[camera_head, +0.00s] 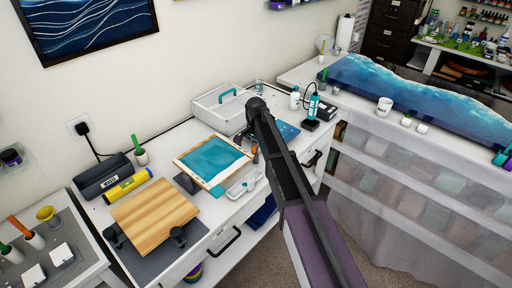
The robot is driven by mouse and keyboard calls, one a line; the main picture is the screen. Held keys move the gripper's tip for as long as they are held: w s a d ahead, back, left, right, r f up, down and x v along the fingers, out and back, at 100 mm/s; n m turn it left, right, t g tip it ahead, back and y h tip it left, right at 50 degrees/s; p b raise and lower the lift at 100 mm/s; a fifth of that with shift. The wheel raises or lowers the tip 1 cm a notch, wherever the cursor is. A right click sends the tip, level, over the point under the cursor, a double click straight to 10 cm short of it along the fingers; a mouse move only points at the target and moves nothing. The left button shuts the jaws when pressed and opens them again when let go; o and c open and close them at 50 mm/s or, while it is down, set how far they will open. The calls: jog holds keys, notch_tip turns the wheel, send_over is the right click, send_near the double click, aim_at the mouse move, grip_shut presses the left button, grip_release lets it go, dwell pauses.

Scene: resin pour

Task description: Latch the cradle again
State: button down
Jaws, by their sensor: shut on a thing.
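A panel with a teal surface (214,158) and a pale wooden edge lies on the white workbench, left of my arm. It looks like what the cradle holds, but the cradle and its latch cannot be clearly made out. A dark grey block (186,183) sits at its lower left edge. My gripper (255,156) is small and partly hidden by my arm, just right of the panel's right edge. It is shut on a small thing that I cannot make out. Whether it touches the panel or cradle is unclear.
A wooden board (154,215) with black clamps lies at the bench's near left. A white tray (243,184) sits below the panel. A white box with a teal handle (222,107) and a teal bottle (313,106) stand behind. A long blue resin slab (420,94) is at right.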

jog(key=c, duration=0.9)
grip_release()
jog(key=shift+n, duration=0.5)
